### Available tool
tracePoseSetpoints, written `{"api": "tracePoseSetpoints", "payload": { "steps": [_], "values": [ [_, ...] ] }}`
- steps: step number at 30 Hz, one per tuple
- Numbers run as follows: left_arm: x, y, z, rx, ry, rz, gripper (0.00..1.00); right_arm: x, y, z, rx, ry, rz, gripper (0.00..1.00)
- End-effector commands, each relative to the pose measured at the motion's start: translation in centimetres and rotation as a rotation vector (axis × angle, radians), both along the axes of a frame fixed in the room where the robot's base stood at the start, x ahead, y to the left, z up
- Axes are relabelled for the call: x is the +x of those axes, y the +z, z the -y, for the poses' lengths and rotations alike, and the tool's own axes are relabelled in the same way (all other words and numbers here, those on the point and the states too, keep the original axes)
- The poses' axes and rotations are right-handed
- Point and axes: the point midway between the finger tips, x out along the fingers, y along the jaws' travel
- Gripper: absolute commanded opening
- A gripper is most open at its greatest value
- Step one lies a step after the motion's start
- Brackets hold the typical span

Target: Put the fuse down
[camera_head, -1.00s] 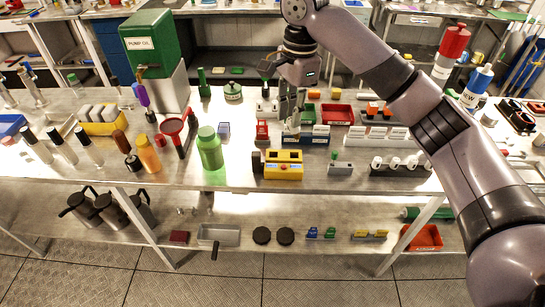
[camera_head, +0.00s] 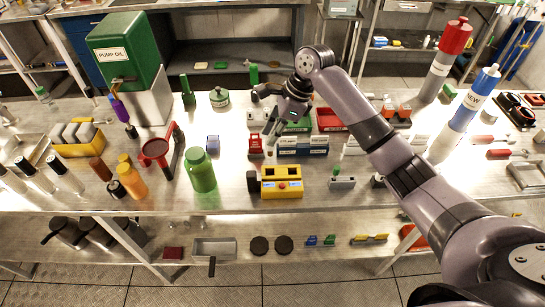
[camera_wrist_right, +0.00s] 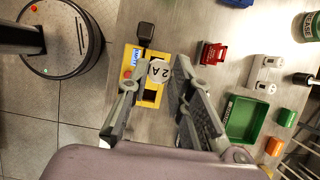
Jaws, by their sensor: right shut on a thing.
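My right gripper (camera_head: 270,138) reaches over the bench in the head view, tilted down and toward the bench's front. In the right wrist view the gripper (camera_wrist_right: 162,68) is shut on a pale fuse (camera_wrist_right: 158,72) marked "2 A", held between the fingertips. A yellow unit (camera_head: 282,187) with two dark slots stands on the bench just in front of the gripper. In the right wrist view the yellow unit (camera_wrist_right: 136,60) lies behind the fuse and is partly covered by it and a finger. I cannot tell the gap between them. My left gripper is not in view.
A red block (camera_head: 255,147) and a row of blue-white blocks (camera_head: 302,146) stand close to the gripper. A green tray (camera_wrist_right: 240,121) lies beside it. A green bottle (camera_head: 201,172) stands left of the yellow unit. Some bare bench (camera_head: 230,190) lies between them.

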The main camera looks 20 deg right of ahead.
Motion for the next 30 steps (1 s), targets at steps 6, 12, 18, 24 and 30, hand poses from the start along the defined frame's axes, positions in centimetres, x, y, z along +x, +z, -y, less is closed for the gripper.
{"api": "tracePoseSetpoints", "payload": {
  "steps": [6,12,18,24,30],
  "values": [
    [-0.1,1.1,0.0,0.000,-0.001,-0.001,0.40,0.0,-5.0,0.0,-0.002,0.000,-0.004,0.00],
    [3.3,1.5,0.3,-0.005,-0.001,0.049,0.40,0.1,-6.9,0.0,-0.001,0.000,-0.001,0.00],
    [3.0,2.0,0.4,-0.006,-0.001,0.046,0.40,0.0,-9.7,0.0,-0.001,-0.001,-0.003,0.00],
    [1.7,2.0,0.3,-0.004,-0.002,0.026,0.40,0.1,-11.0,0.0,-0.001,0.001,0.001,0.00],
    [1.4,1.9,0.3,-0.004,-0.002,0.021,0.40,0.0,-11.1,0.0,-0.002,0.001,-0.001,0.25]
  ]
}}
